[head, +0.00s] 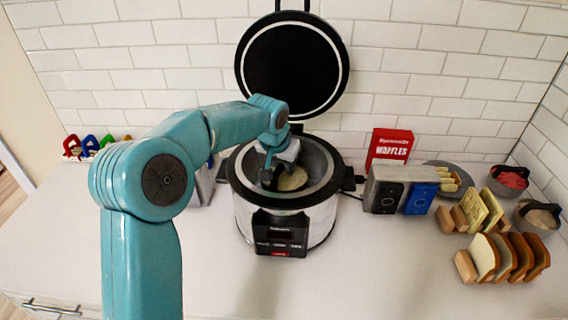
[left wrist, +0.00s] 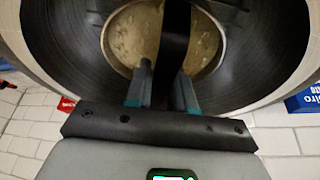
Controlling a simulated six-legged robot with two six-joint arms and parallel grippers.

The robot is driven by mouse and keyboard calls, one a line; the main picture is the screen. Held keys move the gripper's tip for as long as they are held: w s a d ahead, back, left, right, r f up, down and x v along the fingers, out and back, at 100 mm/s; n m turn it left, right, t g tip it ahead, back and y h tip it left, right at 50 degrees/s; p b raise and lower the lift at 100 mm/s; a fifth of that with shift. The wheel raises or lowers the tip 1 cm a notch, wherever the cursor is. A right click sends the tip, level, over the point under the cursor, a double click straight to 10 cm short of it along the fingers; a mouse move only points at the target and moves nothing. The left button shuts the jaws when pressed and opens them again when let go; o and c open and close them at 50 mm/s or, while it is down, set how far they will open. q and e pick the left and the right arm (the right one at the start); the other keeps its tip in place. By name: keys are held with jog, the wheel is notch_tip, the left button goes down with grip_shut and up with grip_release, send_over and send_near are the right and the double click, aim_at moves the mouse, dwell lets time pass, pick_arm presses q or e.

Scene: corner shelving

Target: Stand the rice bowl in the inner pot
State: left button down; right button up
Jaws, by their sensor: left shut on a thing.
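The rice bowl (head: 293,180) is round with pale beige contents and a black strap-like handle. It is inside the dark grey inner pot (head: 321,162) of the open cooker. My left gripper (head: 272,170) reaches down into the pot from above and is shut on the bowl's black handle. In the left wrist view, the fingers (left wrist: 163,88) are on either side of the handle, with the bowl (left wrist: 132,38) beyond them and the ribbed pot wall (left wrist: 60,50) around it. I cannot tell whether the bowl touches the pot's floor. My right gripper is not in view.
The cooker's round lid (head: 291,68) stands open behind the pot. A red waffles box (head: 390,147), a grey toaster (head: 385,190), bread slices in racks (head: 505,257) and handled bowls (head: 538,216) are to the right. The counter in front (head: 380,275) is clear.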

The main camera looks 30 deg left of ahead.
pick_arm(q)
jog(key=c, duration=1.4)
grip_release()
jog(key=shift+w+a+f, duration=0.1)
jog(key=shift+w+f, duration=0.2)
jog(key=shift+f, duration=0.1)
jog(key=o, duration=0.4)
jog(key=shift+w, duration=0.2)
jog(key=shift+o, duration=0.2)
jog(key=shift+s+r, duration=0.3)
jog(key=shift+s, duration=0.15)
jog(key=shift+r, duration=0.15)
jog(key=shift+w+r, duration=0.15)
jog(key=shift+r, duration=0.05)
jog(key=b+v, duration=0.1)
jog(key=v, duration=0.8)
jog(key=shift+r+b, duration=0.2)
jog(key=shift+b, duration=0.1)
jog(key=shift+r, duration=0.55)
jog(key=shift+s+r, duration=0.25)
jog(key=shift+s, duration=0.15)
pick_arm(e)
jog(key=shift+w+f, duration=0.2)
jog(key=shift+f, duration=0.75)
